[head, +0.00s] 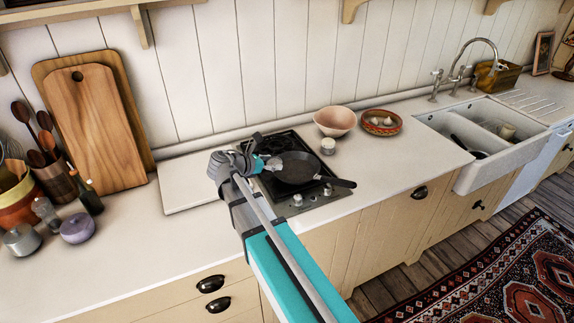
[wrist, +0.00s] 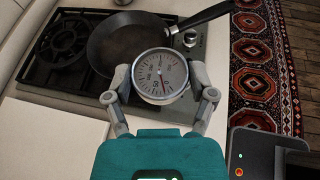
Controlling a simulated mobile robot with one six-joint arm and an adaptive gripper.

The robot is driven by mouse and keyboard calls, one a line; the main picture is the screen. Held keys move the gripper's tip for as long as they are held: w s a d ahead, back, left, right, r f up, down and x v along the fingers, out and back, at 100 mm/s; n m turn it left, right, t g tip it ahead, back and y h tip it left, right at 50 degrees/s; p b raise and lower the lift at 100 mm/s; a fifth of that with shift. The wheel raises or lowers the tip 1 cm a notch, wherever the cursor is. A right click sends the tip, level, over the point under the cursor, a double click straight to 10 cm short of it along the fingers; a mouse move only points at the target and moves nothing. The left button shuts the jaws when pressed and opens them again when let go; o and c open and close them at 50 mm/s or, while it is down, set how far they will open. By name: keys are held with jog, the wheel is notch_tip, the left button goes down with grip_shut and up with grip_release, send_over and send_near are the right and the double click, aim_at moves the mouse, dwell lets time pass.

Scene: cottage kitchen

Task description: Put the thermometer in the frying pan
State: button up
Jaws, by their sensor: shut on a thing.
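My gripper (wrist: 160,92) is shut on the thermometer (wrist: 160,75), a round metal dial with a pale face, seen between the two fingers in the wrist view. The dial's face is toward the wrist camera. The dark frying pan (wrist: 115,44) sits on the stove just beyond the thermometer, its handle pointing right. In the head view the frying pan (head: 296,168) is on the front burner area, and my gripper (head: 262,160) is at its left edge. The thermometer is hard to make out there. I cannot tell how high it is held above the stove.
The black gas stove (head: 262,145) is set in the pale counter (head: 120,245). A pink bowl (head: 335,121), a small white jar (head: 328,146) and a patterned dish (head: 381,122) stand beyond the pan. Cutting boards (head: 100,130) lean at left. The counter left of the stove is mostly clear.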

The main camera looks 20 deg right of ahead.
jog(key=w+d+f+b, duration=0.4)
jog(key=w+d, duration=0.1)
jog(key=w, duration=0.2)
jog(key=b, duration=0.4)
send_over(280, 176)
jog(key=f, duration=0.4)
jog(key=shift+s+a+f, duration=0.15)
jog(key=shift+s+f, duration=0.2)
jog(key=shift+f+b, duration=0.1)
jog(key=shift+b, duration=0.2)
jog(key=shift+w+d+f+b, duration=0.2)
jog(key=shift+w+f+b, duration=0.15)
jog(key=shift+f+b, duration=1.55)
jog(key=shift+f+b, duration=0.6)
jog(key=shift+f, duration=0.05)
jog(key=o, duration=1.1)
